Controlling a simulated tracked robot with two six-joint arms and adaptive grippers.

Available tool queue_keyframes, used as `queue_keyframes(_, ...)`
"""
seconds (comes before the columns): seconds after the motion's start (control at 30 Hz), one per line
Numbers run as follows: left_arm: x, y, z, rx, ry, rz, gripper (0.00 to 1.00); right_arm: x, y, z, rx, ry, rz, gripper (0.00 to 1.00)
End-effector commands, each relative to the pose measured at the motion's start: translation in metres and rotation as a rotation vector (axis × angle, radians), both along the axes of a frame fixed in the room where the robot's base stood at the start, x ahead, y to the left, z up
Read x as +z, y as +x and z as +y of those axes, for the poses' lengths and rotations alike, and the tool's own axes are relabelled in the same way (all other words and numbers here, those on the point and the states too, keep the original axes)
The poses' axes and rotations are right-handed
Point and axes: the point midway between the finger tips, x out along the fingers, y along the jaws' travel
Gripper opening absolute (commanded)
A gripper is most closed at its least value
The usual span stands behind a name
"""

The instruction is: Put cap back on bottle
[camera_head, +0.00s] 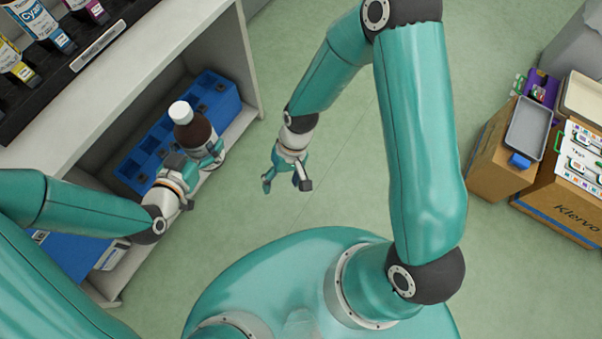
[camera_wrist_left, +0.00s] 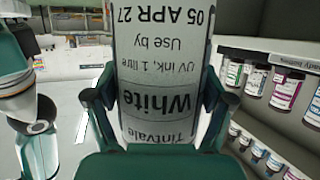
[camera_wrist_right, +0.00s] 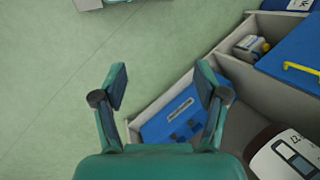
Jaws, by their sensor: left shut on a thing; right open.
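A brown bottle (camera_head: 203,134) stands roughly upright in my left gripper (camera_head: 196,160), in front of the shelf unit. A white cap (camera_head: 181,112) sits on its top in the head view; I cannot tell how tightly. In the left wrist view, the bottle's white label (camera_wrist_left: 160,60) reads "Tintvale White", upside down, between the two fingers of the left gripper (camera_wrist_left: 153,97). The cap is out of that view. My right gripper (camera_head: 285,183) is open and empty, to the right of the bottle and apart from it. Its open fingers (camera_wrist_right: 160,82) also show in the right wrist view.
A shelf unit (camera_head: 170,38) stands at left, with ink bottles (camera_head: 42,25) on top and a blue crate (camera_head: 215,95) on a lower shelf. Cardboard boxes (camera_head: 500,155) stand at right. Green floor (camera_head: 330,150) is clear between them.

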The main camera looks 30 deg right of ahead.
Motion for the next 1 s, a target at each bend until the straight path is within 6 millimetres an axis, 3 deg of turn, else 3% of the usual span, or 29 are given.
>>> queue_keyframes(0.03,0.001,0.001,0.000,0.001,-0.001,-0.003,0.00,-0.016,-0.016,-0.007,-0.039,0.006,0.003,0.73)
queue_keyframes(0.1,0.001,0.001,0.000,0.001,-0.001,-0.003,0.00,-0.030,-0.027,-0.012,-0.076,0.010,-0.026,0.73)
queue_keyframes(0.3,0.001,0.000,0.000,0.001,-0.001,-0.003,0.00,-0.052,-0.047,-0.022,-0.133,0.008,-0.124,0.73)
queue_keyframes(0.87,0.002,0.001,0.000,0.002,-0.002,-0.006,0.00,-0.057,-0.053,-0.028,-0.157,-0.001,-0.182,0.73)
queue_keyframes(1.0,0.006,0.010,0.012,0.064,-0.001,-0.006,0.00,-0.057,-0.053,-0.028,-0.157,-0.001,-0.182,0.73)
